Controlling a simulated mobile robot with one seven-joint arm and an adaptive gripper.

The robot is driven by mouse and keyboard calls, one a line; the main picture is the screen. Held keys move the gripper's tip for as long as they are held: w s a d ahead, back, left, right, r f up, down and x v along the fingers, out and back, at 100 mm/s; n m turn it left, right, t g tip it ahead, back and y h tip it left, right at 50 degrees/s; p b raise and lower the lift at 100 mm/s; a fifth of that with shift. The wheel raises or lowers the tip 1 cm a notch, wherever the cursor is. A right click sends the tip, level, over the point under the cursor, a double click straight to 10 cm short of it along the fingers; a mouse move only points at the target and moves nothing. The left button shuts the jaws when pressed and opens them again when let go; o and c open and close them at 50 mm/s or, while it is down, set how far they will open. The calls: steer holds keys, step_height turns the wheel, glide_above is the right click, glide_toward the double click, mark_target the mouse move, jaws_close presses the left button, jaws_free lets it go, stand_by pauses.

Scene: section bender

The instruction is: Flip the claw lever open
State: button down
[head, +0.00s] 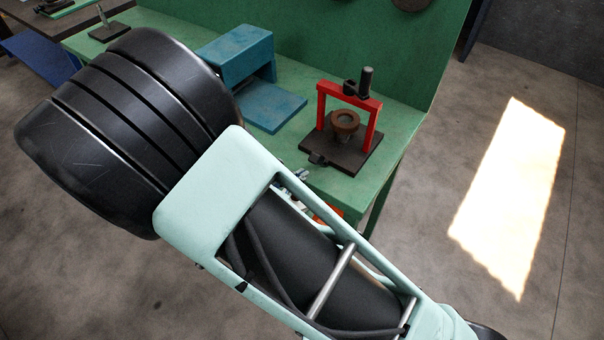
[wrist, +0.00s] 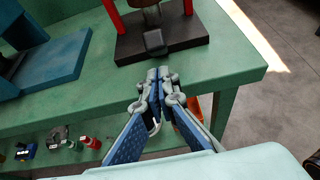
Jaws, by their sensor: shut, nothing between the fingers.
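The bender has a red upright frame (head: 374,119) on a dark base plate (head: 352,157), standing on a green bench. A brown round part sits inside the frame, and a black knob (head: 367,77) stands on top. A small black lever-like piece (head: 318,159) juts from the base's front edge; it also shows in the wrist view (wrist: 154,42). I cannot tell for sure that it is the claw lever. My gripper (wrist: 158,73) is shut and empty, just in front of and apart from this piece. The wrist view cuts off the frame's top.
A blue machine (head: 238,56) with a flat blue plate stands left of the bender. The green bench top (wrist: 228,75) is clear to the right of the base. Several small items and an orange bin (wrist: 206,104) lie lower, under the bench top. A green panel rises behind.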

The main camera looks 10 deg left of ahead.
steer(key=r+v, duration=0.1)
steer(key=v, duration=0.9)
